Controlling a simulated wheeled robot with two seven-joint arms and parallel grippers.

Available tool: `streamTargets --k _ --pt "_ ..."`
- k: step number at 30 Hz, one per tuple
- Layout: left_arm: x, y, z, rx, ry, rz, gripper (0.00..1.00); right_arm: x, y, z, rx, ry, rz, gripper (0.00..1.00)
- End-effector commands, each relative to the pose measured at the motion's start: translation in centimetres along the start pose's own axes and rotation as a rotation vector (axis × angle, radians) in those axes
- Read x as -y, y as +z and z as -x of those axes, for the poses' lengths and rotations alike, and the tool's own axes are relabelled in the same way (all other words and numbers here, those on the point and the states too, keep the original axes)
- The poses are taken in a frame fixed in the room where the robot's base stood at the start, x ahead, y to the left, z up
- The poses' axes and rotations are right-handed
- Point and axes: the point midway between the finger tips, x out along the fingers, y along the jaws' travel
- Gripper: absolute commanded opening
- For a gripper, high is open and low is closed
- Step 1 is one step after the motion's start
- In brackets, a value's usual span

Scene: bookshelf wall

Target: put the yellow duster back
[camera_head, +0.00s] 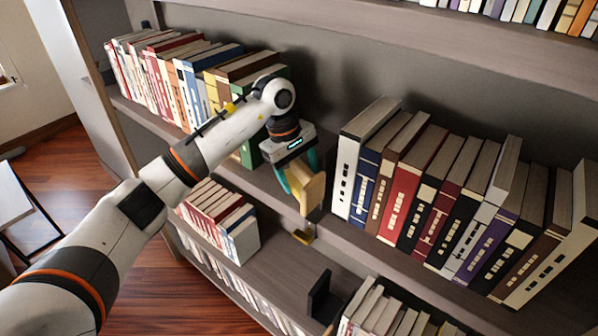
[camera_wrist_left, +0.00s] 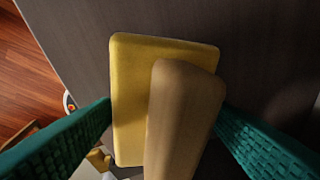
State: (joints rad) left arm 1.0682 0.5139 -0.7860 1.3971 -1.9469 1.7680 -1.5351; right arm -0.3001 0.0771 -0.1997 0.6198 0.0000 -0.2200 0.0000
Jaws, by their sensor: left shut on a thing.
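The yellow duster (camera_head: 308,194) has a yellow pad and a tan, wood-like back. It is at the front of the middle shelf, in the gap between two rows of books. My left gripper (camera_head: 298,174) comes down from above, its teal fingers shut on the duster. In the left wrist view the duster (camera_wrist_left: 130,95) stands between the two green fingers, pad and tan block both showing. Whether its lower edge touches the shelf I cannot tell. My right gripper is not in view.
Books (camera_head: 400,190) stand close to the right of the duster, and another row (camera_head: 190,85) stands to the left, partly behind my arm.

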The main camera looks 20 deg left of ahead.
Motion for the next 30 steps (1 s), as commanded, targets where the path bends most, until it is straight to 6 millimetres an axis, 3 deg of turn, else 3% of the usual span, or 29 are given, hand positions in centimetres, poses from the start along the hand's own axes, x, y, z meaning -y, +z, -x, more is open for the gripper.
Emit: streamTargets --k 8,9,12,25,30 --pt "-0.1 0.1 -0.4 0.000 -0.001 0.000 0.30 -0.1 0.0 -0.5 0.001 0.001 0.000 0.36" --pt "-0.1 0.1 -0.4 0.000 0.000 0.000 0.73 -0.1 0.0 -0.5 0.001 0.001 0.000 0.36" --pt "-0.1 0.1 -0.5 0.000 0.001 0.000 0.89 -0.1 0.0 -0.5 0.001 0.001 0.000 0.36" --pt "-0.2 0.1 -0.6 -0.002 0.007 0.001 0.89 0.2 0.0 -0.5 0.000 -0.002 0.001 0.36" --pt "-0.1 -0.1 0.3 -0.003 0.008 0.001 0.89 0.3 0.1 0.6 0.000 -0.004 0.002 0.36"
